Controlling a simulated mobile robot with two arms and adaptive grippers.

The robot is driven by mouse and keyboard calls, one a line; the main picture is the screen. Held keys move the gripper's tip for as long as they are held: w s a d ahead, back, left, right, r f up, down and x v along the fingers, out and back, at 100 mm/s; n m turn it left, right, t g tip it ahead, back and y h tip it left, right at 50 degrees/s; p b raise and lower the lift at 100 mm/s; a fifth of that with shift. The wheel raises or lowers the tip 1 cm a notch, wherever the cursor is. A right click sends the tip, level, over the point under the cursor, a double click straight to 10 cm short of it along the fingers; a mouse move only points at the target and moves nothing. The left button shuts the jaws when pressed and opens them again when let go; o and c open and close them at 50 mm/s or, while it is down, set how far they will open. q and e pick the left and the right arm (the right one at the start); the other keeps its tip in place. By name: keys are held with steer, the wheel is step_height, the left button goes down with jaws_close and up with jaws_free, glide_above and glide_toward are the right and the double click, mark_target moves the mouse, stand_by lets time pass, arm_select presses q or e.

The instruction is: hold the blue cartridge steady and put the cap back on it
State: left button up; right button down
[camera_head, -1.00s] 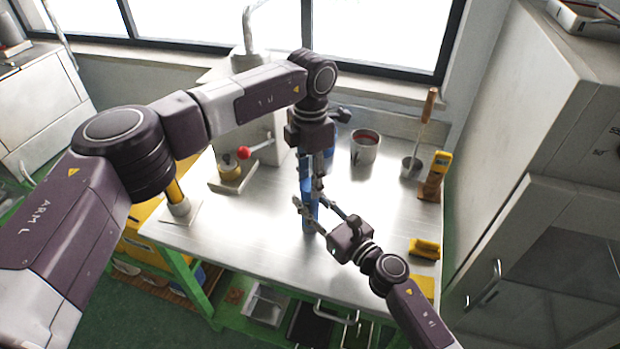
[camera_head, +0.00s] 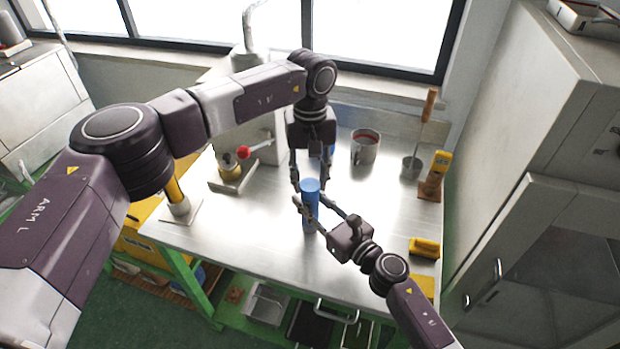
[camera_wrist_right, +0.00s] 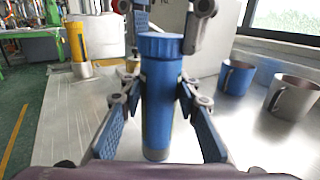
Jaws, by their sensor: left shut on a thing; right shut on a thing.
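The blue cartridge (camera_head: 310,212) stands upright near the middle of the steel table; it also shows in the right wrist view (camera_wrist_right: 157,115). Its blue ribbed cap (camera_wrist_right: 160,46) sits at the cartridge's top, in line with it; whether it is fully seated I cannot tell. My left gripper (camera_head: 311,181) comes down from above and is shut on the cap, one finger on each side. My right gripper (camera_head: 313,208) is shut around the cartridge body below the cap, with its pads on both sides in the right wrist view (camera_wrist_right: 157,95).
A metal mug (camera_head: 365,148) and a blue mug (camera_wrist_right: 235,77) stand behind. A pot with a wooden-handled tool (camera_head: 411,167) and a yellow device on a stand (camera_head: 434,175) are at the right. A yellow brush (camera_head: 424,248) lies nearer.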

arm_select(q)
steer(key=m, duration=0.3)
steer(key=shift+m, duration=0.4)
steer(key=m, duration=0.4)
steer(key=shift+w, duration=0.1)
steer(key=o, duration=0.8)
steer(key=shift+r, duration=0.1)
steer(key=shift+r, duration=2.2)
